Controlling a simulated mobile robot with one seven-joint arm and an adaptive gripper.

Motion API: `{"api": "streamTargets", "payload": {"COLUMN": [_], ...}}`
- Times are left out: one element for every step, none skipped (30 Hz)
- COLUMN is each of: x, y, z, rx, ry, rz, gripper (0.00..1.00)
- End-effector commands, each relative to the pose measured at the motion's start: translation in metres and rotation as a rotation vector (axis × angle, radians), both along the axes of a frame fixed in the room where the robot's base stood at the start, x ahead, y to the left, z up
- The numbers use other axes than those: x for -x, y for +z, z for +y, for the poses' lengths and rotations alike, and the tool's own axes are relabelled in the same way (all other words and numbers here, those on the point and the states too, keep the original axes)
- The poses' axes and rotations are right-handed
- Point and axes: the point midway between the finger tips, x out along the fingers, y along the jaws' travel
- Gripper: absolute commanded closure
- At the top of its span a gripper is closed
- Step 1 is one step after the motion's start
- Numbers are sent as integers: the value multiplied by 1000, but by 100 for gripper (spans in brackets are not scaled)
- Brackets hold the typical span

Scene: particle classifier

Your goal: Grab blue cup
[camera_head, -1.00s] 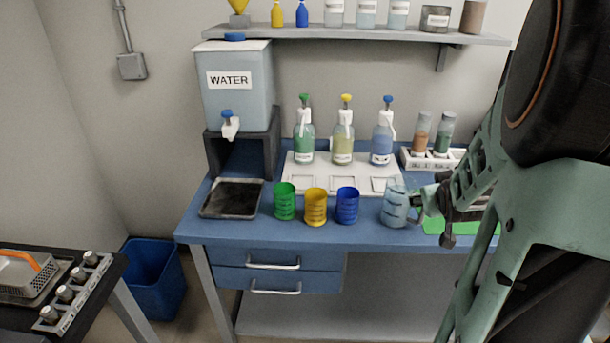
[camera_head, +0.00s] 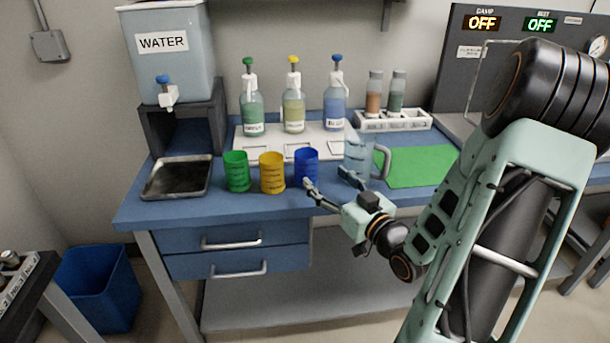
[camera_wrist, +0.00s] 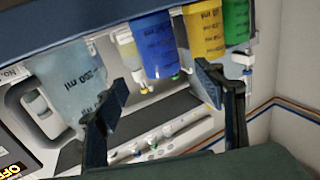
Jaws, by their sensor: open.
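The blue cup (camera_head: 306,167) stands on the blue bench at the right end of a row of three cups. It also shows in the wrist view (camera_wrist: 153,45), between and beyond the fingers. My gripper (camera_head: 325,182) is open and empty, just in front of the bench edge, near the blue cup and the clear jug. In the wrist view my gripper's two fingers (camera_wrist: 158,95) are spread apart, with no cup between their tips. I cannot tell the exact gap to the cup.
The yellow cup (camera_head: 272,173) and green cup (camera_head: 236,171) stand left of the blue cup. A clear jug (camera_head: 362,160) stands close on its right. Pump bottles (camera_head: 293,108) stand behind on a white tray (camera_head: 245,145). A green mat (camera_head: 425,167) lies right, mostly bare.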

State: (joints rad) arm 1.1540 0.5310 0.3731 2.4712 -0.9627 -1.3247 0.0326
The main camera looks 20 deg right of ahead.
Motion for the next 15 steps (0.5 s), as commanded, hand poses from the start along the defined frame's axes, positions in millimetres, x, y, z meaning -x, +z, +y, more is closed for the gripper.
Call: {"api": "streamTargets", "payload": {"x": [-10, -14, -20, -24, -27, -30, -32, -34, -36, -39, -42, -47, -52, -57, -64], "y": [0, -1, -1, 0, -1, 0, 0, 0, 0, 0, -1, -1, -2, -2, -2], "z": [3, 2, 3, 4, 4, 4, 4, 4, 4, 5, 5, 6, 7, 8, 9], "rx": [0, 1, 1, 1, 2, 1, 1, 1, 1, 1, 2, 1, 1, 2, 1], "ry": [4, 3, 2, 3, 2, 0, 0, 0, 0, 0, 0, 0, 1, 2, 1], "rz": [-1, 0, 0, 0, 1, 1, 1, 1, 1, 1, 1, 1, 0, 1, 1], "gripper": [37, 37, 37, 37, 37, 37, 37, 37, 37, 37, 37, 37, 37, 37, 37]}}
